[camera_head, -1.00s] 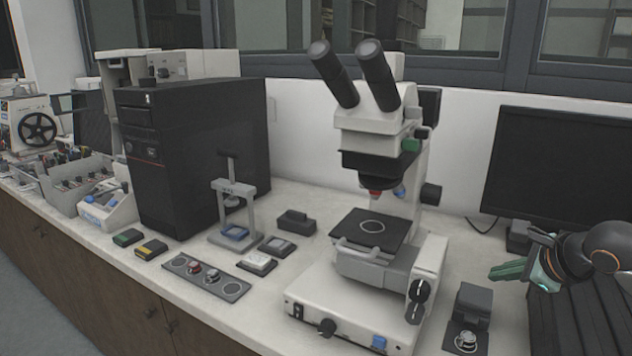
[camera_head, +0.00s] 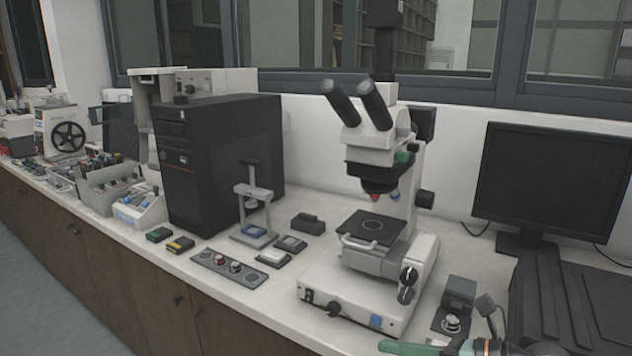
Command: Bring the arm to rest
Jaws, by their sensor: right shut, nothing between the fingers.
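My right gripper (camera_head: 388,346) shows at the bottom edge, right of centre, in front of the microscope (camera_head: 385,190). Its green fingers point left and are shut with nothing between them. Much of the gripper and its arm is cut off by the frame's lower edge. The left gripper is out of view. The small grey mounting press (camera_head: 253,192) stands upright on the bench, with a blue piece (camera_head: 254,231) at its base.
A plate with round spots (camera_head: 230,264) and small pads (camera_head: 272,257) lie before the press. A black computer tower (camera_head: 225,155) stands behind it. A small dark device (camera_head: 460,293) sits near the gripper. A monitor (camera_head: 550,180) stands at the right.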

